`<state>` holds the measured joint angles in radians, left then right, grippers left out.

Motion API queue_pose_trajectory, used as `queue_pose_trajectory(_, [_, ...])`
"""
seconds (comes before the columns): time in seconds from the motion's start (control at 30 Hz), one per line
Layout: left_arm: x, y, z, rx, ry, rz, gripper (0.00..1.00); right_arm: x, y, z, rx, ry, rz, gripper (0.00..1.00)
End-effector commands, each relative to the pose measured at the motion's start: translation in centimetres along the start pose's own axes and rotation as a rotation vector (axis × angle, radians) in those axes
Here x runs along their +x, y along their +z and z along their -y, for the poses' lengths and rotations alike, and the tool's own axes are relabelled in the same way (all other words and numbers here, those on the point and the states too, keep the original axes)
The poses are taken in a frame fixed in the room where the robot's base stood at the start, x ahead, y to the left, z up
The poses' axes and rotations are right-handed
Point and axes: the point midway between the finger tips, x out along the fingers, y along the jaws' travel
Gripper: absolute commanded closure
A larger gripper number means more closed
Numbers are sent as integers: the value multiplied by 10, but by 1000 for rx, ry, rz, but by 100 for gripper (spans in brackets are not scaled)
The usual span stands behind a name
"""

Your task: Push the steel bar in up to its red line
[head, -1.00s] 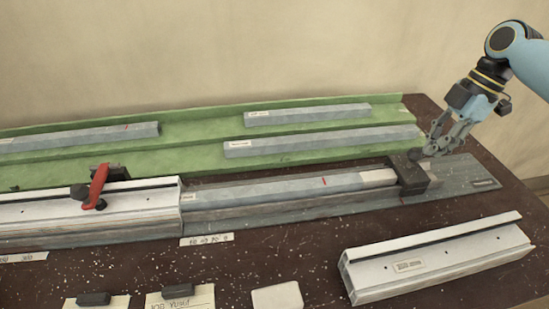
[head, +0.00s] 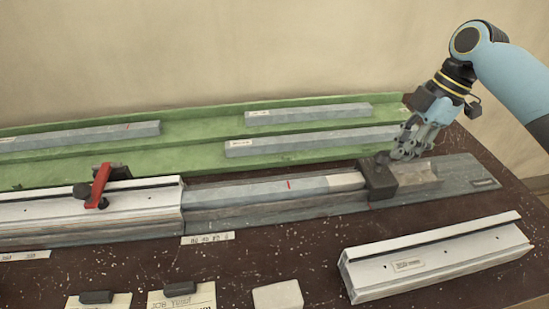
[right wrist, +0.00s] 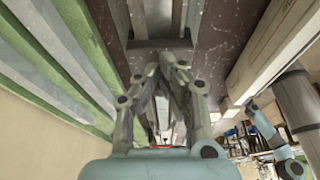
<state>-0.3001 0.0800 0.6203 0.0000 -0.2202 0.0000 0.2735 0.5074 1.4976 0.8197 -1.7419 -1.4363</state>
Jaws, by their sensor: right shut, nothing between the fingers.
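The grey steel bar (head: 245,191) lies in a grey channel. Its left end meets the mouth of the white clamped profile (head: 150,195), and its red line (head: 289,184) stands well to the right of that mouth. A dark sliding block (head: 378,180) is against the bar's paler right end. My right gripper (head: 392,156) is shut and empty, its fingertips at the block's back right side; I cannot tell if they touch. In the right wrist view the gripper (right wrist: 163,62) points at the dark block (right wrist: 160,44).
A red clamp lever (head: 100,186) sits on the profile. A green rack (head: 200,158) behind holds several other grey bars. A loose white profile (head: 435,258) lies front right. A white block (head: 278,297) and cards are at the front edge.

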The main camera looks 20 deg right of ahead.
Motion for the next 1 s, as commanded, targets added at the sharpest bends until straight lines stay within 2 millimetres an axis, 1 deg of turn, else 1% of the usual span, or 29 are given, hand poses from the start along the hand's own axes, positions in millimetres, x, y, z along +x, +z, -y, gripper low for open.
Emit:
queue_pose_trajectory(0.1, [-4, -1, 0, 0, 0, 0, 60, 2, -11, 0, -2, 0, -5, 100])
queue_pose_trajectory(1.0, [-21, -3, 2, 0, 0, -2, 60, 23, -74, 0, -1, 0, -4, 100])
